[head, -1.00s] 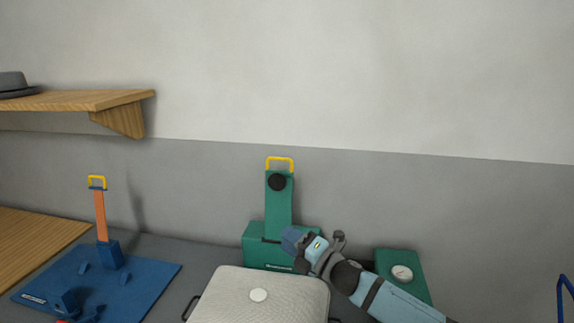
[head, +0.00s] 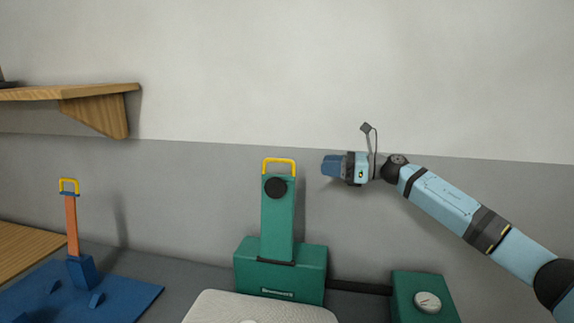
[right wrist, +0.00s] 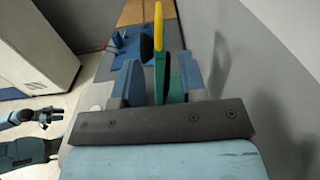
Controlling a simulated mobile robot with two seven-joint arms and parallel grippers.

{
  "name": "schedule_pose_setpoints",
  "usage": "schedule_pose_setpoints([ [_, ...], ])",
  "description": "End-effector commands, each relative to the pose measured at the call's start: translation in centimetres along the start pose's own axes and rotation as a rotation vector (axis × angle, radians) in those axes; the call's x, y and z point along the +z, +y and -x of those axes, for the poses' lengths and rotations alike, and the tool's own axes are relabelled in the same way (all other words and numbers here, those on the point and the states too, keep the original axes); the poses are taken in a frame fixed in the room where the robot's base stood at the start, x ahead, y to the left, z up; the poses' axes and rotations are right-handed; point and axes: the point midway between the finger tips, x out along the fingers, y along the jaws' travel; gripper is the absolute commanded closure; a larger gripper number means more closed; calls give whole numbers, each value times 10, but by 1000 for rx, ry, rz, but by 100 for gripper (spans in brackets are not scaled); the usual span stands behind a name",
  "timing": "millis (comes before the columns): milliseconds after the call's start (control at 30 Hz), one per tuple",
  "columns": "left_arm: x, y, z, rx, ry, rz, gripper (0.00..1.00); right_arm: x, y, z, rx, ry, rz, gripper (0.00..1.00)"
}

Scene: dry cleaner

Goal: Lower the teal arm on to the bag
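The teal arm (head: 278,225) stands upright on its teal base (head: 312,262), with a yellow handle (head: 279,162) on top and a black round pad near its upper end. The pale quilted bag (head: 235,306) lies in front of the base, cut off by the bottom edge of the head view. My right gripper (head: 331,166) is at handle height, to the right of the handle and apart from it. In the right wrist view its fingers (right wrist: 157,75) are open, with the yellow handle (right wrist: 159,40) seen between and beyond them. My left gripper (right wrist: 48,115) shows small at the left there.
A teal box with a white dial (head: 427,302) stands right of the base, joined by a dark bar. A blue board (head: 120,295) with an orange, yellow-handled lever (head: 71,222) is at left. A wooden shelf (head: 98,94) juts from the wall. Wall space around my right gripper is clear.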

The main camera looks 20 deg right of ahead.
Motion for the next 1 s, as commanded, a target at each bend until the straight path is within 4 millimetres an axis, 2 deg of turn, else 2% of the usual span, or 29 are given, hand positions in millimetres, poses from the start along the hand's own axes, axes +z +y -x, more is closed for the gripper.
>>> schedule_pose_setpoints([
  [300,-6,-6,9,-6,8,-30,57,3,1,-70,2,-2,-1,62],
  [500,-10,-7,9,-8,11,-35,57,2,1,-102,2,-3,-2,62],
  [700,-8,-5,9,-8,8,-33,57,1,1,-116,1,-3,-1,62],
  [967,-7,-4,8,-6,7,-29,57,1,1,-117,0,-2,-1,62],
  [1000,-7,-3,8,-6,8,-29,57,1,1,-117,0,-2,-1,64],
])
